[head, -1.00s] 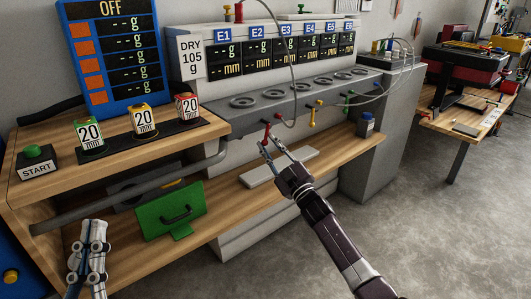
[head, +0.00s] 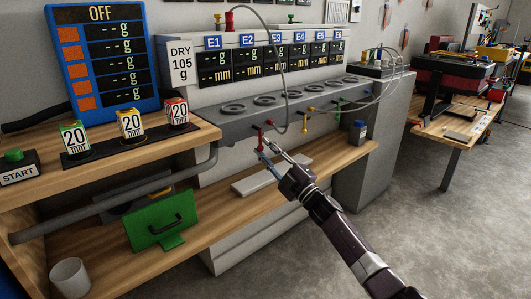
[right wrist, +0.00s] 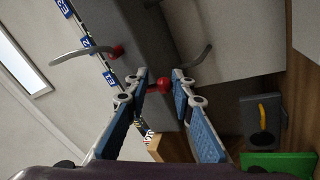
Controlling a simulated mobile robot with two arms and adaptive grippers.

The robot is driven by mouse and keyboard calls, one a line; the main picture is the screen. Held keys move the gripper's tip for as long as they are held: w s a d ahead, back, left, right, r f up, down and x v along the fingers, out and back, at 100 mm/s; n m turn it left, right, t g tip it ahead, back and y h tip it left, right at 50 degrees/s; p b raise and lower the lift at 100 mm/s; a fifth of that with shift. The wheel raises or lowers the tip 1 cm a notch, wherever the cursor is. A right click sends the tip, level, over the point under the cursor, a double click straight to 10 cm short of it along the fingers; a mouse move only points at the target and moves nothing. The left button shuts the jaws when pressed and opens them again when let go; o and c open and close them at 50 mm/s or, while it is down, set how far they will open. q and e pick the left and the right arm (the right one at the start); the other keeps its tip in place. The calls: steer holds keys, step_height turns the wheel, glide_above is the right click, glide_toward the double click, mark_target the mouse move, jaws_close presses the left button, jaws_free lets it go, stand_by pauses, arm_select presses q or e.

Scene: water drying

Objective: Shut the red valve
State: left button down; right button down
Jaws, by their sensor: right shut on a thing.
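The red valve (head: 260,139) hangs from the front of the grey bench unit, below its row of round plates. My right gripper (head: 266,148) reaches up to it from the lower right. In the right wrist view the valve's red handle (right wrist: 160,85) sits between the tips of my right gripper (right wrist: 162,82), which is shut on it. The finger tips cover part of the handle in the head view. My left gripper is out of view.
A yellow valve (head: 307,118) and a green one (head: 337,104) sit to the right along the same front. A grey hose (head: 282,65) loops down close to the red valve.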

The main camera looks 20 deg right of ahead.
steer(key=shift+s+a+r, duration=0.1)
steer(key=shift+a+r, duration=0.1)
steer(key=shift+r, duration=0.25)
steer(key=c, duration=2.1)
jaws_free()
steer(key=o, duration=0.6)
steer(key=shift+s+r, duration=0.15)
steer(key=shift+f, duration=0.2)
steer(key=shift+d, duration=0.1)
steer(key=v, duration=1.1)
steer(key=shift+s+f, duration=0.25)
steer(key=shift+s, duration=0.1)
steer(key=shift+d, duration=0.1)
